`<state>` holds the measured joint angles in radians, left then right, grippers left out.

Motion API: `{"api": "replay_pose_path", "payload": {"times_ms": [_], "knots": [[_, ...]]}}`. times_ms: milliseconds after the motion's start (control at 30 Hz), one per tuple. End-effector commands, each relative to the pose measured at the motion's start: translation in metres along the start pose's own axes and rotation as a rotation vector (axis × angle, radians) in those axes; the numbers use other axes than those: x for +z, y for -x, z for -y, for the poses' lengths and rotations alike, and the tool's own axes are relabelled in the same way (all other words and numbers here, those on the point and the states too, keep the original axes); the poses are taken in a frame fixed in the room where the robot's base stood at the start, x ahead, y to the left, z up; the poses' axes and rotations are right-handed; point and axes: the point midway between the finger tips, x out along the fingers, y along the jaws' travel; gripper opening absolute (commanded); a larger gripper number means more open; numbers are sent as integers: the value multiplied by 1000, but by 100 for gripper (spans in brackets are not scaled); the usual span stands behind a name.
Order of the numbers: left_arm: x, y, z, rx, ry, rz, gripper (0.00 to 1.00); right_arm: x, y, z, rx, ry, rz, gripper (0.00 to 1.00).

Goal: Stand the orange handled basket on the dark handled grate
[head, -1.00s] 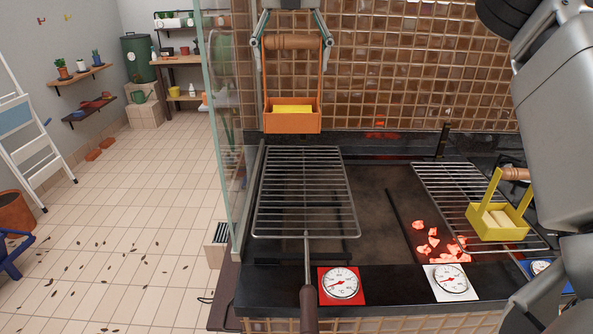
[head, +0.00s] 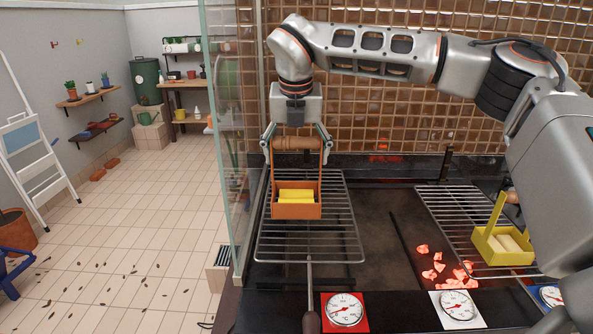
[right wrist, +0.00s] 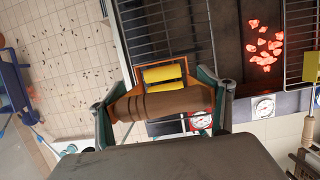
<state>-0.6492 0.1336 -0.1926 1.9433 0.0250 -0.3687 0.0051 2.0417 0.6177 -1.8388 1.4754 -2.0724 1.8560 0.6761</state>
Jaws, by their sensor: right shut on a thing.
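The orange basket (head: 297,212) hangs upright by its wooden handle in my right gripper (head: 297,148). It holds yellow pieces (head: 296,195). My right gripper is shut on that handle, which also shows in the right wrist view (right wrist: 160,104). The dark handled grate (head: 340,240) lies below and around the basket in the head view, its dark handle (head: 311,321) pointing toward me. The basket covers part of its wires. I cannot tell whether the basket's bottom touches the grate. My left gripper is not in view.
A second grate (head: 445,205) at the right carries a yellow basket (head: 503,255). Glowing coals (head: 440,268) lie between the grates. A glass panel (head: 231,130) stands at the left. Dials (head: 344,309) line the front edge.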

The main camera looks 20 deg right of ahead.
Motion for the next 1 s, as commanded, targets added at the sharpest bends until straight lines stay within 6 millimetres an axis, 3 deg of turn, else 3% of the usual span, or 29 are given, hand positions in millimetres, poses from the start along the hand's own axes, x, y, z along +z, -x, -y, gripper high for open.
{"api": "replay_pose_path", "payload": {"times_ms": [300,700,733,800,1000], "knots": [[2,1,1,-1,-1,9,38,-11,-34,0,1,1,-1,23],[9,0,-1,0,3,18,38,-13,-41,0,2,0,1,23],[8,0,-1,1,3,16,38,-14,-42,0,0,0,-1,84],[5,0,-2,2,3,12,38,-13,-41,0,0,0,-2,95],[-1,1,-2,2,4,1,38,-13,-41,0,0,0,-2,95]]}}
